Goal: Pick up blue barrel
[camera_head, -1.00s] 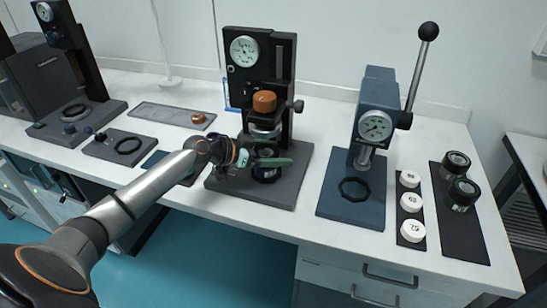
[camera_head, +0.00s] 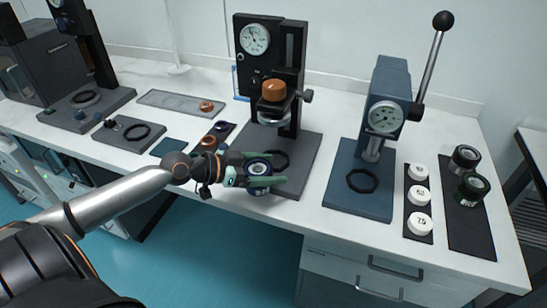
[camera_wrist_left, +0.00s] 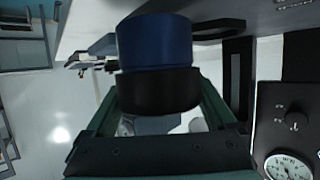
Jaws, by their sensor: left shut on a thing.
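The blue barrel (camera_head: 258,166) is held between the green fingers of my left gripper (camera_head: 266,175), out in front of the black gauge stand (camera_head: 302,150). In the left wrist view the barrel (camera_wrist_left: 154,42) has a blue upper part and a black lower band, with a finger on each side of the band. My left gripper (camera_wrist_left: 158,108) is shut on it. In the head view the fingers partly cover the barrel, and its dark round end with a pale ring faces up. My right gripper is not in view.
A dark ring (camera_head: 276,160) lies on the gauge stand's base, below its orange knob (camera_head: 273,91). A blue lever press (camera_head: 385,125) stands to the right, beside white numbered caps (camera_head: 420,198) and two dark barrels (camera_head: 473,186). Small parts (camera_head: 209,141) lie left of the stand.

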